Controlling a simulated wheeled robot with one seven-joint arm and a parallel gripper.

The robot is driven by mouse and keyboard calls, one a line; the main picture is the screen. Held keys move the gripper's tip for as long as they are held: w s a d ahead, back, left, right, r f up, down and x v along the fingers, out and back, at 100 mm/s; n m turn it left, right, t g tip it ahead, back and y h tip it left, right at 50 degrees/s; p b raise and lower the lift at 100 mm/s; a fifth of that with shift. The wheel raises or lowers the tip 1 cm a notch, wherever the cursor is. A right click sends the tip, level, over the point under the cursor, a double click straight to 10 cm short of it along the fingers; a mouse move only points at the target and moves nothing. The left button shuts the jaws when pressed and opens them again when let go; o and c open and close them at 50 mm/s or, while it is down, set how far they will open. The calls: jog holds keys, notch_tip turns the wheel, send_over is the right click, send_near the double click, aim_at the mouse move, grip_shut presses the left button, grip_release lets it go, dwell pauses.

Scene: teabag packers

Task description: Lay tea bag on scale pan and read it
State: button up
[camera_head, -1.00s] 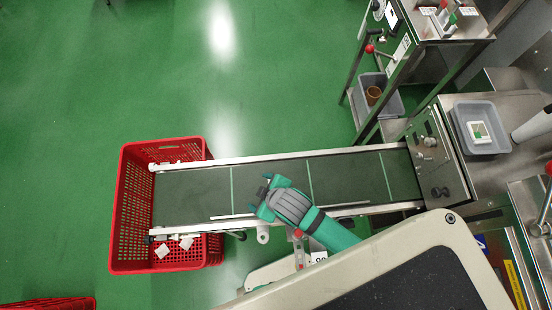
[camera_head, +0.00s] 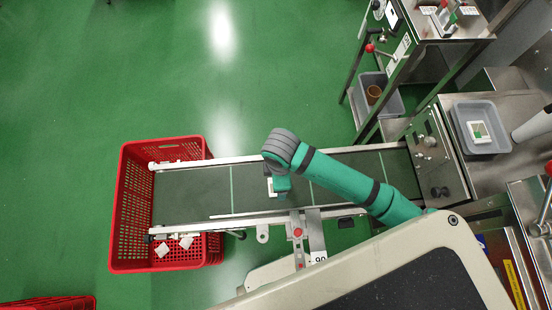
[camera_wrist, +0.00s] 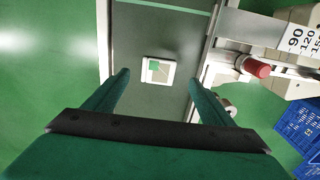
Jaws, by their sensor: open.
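A tea bag, a small white square with a green and tan patch (camera_wrist: 158,71), lies flat on the dark conveyor belt (camera_wrist: 160,22) in the wrist view. My gripper (camera_wrist: 160,80) is open and empty, its two green fingers on either side of the tea bag in the picture; I cannot tell the height gap. In the head view my gripper (camera_head: 278,187) is over the middle of the belt, and only a white edge of the tea bag shows beside it. I cannot make out a scale pan for certain; small equipment (camera_head: 446,18) stands on the upper right cart.
A red crate (camera_head: 128,205) at the belt's left end holds a few white packets. A grey tray (camera_head: 459,128) at right holds another square packet. Metal rails edge the belt; a red knob (camera_wrist: 256,67) and a numbered scale strip (camera_wrist: 300,38) are beside it.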

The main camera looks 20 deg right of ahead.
jog(key=shift+d+f, duration=0.15)
jog(key=shift+f, duration=3.05)
jog(key=c, duration=1.2)
jog(key=shift+r, duration=0.1)
jog(key=shift+c, duration=0.6)
